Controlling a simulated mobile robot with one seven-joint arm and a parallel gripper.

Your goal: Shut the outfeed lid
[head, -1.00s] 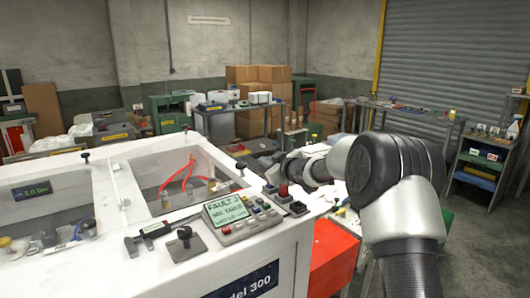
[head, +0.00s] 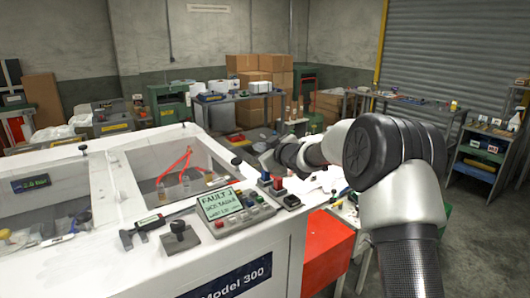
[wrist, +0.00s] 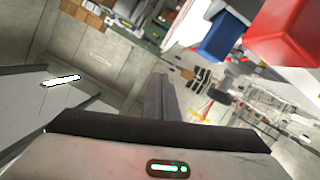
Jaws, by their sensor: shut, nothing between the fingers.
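The white machine (head: 262,247) stands at the left of the head view, with two recessed bays in its top. I cannot make out for certain which part is the outfeed lid, or how it stands. My gripper (head: 266,159) is at the machine's right back corner, beyond a blue block (head: 265,177) and a red block (head: 278,184). It is shut and empty. In the wrist view its fingers (wrist: 161,98) point up the picture. Blue (wrist: 222,38) and red (wrist: 285,30) blocks show close at the upper right there. I see no contact with the machine.
A control panel (head: 224,204) on the machine shows a "FAULT" message. A red box (head: 327,250) is at the machine's right side. Tables with boxes stand behind; grey floor (head: 476,230) is free at the right.

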